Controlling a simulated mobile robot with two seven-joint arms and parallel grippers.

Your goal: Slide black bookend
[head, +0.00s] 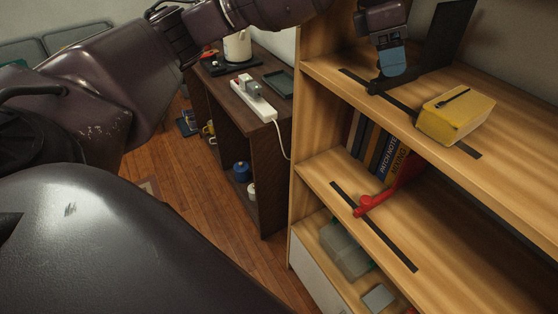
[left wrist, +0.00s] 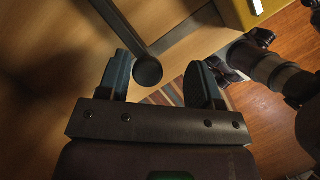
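The black bookend (head: 447,35) stands upright on the upper shelf, its tall plate at the back. A thin arm with a round black knob (head: 373,87) reaches to the front of the shelf. In the left wrist view the knob (left wrist: 148,71) sits between the two blue-grey fingers, with a gap on each side. My left gripper (head: 392,62) is open at the knob, and it shows in the left wrist view (left wrist: 158,80) too. A dark strip (head: 403,104) runs along the shelf. My right gripper cannot be made out.
A yellow block (head: 455,117) lies by the strip, right of the knob. A red bookend (head: 400,180) and several books (head: 372,143) are on the shelf below. A dark side table (head: 238,100) with a power strip (head: 252,99) stands left. A dark mechanical part (left wrist: 280,76) shows at right in the left wrist view.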

